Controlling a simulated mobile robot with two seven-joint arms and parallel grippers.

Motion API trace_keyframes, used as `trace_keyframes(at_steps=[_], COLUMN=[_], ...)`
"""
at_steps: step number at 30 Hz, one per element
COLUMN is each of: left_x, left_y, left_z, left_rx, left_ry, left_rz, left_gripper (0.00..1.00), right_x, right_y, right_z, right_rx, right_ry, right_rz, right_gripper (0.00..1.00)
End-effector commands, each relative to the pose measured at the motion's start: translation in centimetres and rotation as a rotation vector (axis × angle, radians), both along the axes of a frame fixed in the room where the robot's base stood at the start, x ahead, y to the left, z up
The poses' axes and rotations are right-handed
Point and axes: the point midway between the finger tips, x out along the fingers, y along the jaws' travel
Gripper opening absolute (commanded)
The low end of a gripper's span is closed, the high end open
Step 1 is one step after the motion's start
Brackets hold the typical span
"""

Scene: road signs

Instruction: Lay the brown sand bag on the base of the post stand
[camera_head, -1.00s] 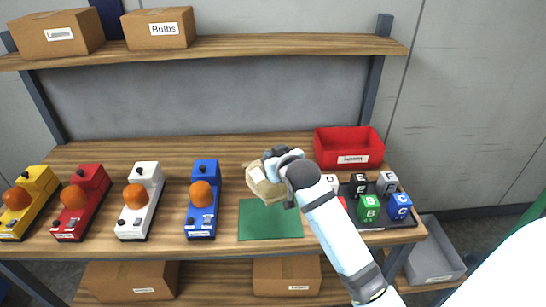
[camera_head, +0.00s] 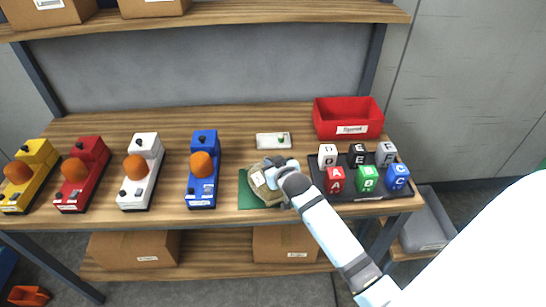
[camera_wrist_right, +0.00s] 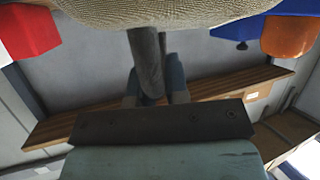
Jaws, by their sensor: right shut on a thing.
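The brown sand bag (camera_head: 263,190), tan with a white label, is at the tip of my right gripper (camera_head: 276,173), which is shut on it. The bag is over the green mat (camera_head: 250,205) on the middle shelf; I cannot tell whether it touches the mat. In the right wrist view the bag (camera_wrist_right: 180,14) fills the top edge, close to the gripper (camera_wrist_right: 150,65). I cannot make out a post stand with certainty. My left gripper is not in view.
A flat white labelled piece (camera_head: 273,141) lies behind the bag. A blue lamp unit (camera_head: 202,170) with an orange dome stands to the left, with several more beyond. A black tray (camera_head: 362,195) of lettered blocks and a red bin (camera_head: 348,118) stand to the right.

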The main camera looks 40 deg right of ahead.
Motion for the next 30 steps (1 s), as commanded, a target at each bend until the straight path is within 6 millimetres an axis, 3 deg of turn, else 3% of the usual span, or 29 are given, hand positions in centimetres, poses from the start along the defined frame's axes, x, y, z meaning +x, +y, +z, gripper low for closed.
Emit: trace_keyframes(at_steps=[11,12,15,25,30], left_x=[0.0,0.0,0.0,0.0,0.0], left_y=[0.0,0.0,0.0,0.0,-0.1], left_z=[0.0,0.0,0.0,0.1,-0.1], left_rx=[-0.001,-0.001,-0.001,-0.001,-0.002], left_ry=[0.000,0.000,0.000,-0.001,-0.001], left_rz=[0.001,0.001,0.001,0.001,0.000], left_gripper=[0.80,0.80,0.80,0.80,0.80], right_x=[0.1,0.0,0.0,-0.1,-2.2], right_y=[0.0,0.0,0.0,0.0,0.5], right_z=[-0.1,-0.4,-0.4,-0.2,0.5], right_rx=[0.000,0.000,0.000,0.000,0.000], right_ry=[-0.007,-0.001,-0.001,-0.001,-0.001], right_rz=[0.000,0.000,0.000,0.000,0.001], right_gripper=[0.00,0.17,0.40,0.40,0.40])
